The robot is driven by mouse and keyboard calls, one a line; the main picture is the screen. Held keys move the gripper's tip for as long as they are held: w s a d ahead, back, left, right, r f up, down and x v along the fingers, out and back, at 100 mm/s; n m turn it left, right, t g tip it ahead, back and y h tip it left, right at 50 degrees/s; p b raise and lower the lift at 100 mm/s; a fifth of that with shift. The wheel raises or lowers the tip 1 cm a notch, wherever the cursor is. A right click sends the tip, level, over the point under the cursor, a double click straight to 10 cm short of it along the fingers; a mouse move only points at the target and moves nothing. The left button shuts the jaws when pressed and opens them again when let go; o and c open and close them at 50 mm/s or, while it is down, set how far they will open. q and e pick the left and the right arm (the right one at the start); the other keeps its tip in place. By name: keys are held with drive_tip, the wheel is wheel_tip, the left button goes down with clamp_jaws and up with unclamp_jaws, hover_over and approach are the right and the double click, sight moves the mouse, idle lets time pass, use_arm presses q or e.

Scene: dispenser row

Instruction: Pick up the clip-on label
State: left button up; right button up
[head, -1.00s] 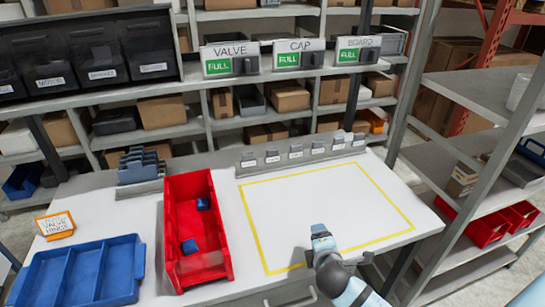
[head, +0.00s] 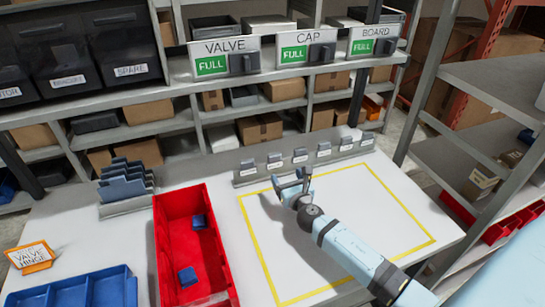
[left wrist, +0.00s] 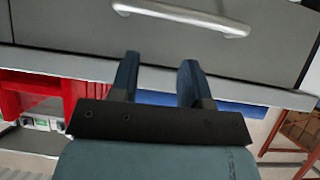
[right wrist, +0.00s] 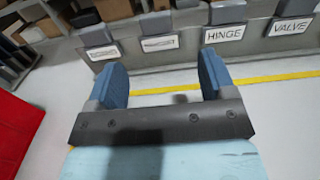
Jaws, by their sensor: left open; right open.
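Several grey clip-on labels with white name strips stand in a rail (head: 310,163) along the table's back edge. In the right wrist view, one label (right wrist: 160,44) with small, hard-to-read text appears between my fingertips, beyond them. The HINGE label (right wrist: 225,33) is by the right finger, the VALVE label (right wrist: 291,26) further right, and another label (right wrist: 103,52) beyond the left finger. My right gripper (head: 291,177) is open and empty, just in front of the rail, over the yellow outline's back edge. My left gripper (left wrist: 158,62) is open and empty, facing a grey drawer front.
A red bin (head: 170,235) with two blue pieces stands left of the yellow-outlined area (head: 350,220). A blue tray (head: 121,290) and an orange-framed VALVE HINGE card (head: 31,258) are at left. Grey upright plates (head: 125,185) stand behind. Dispensers marked FULL (head: 308,53) hang above. A drawer handle (left wrist: 185,15) is near my left gripper.

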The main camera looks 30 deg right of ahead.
sight(275, 157)
drive_tip(key=x, duration=0.5)
drive_tip(key=shift+w+r, duration=0.1)
drive_tip(key=shift+w, duration=0.2)
drive_tip(key=x, duration=0.2)
drive_tip(key=r+x, duration=0.1)
drive_tip(key=x, duration=0.1)
drive_tip(key=shift+w+a, duration=0.1)
drive_tip(key=shift+w, duration=0.1)
drive_tip(key=shift+w+f, duration=0.1)
drive_tip(key=shift+w, duration=0.3)
drive_tip(key=shift+s, duration=0.1)
drive_tip(key=shift+c, duration=0.2)
drive_tip(key=c, duration=0.9)
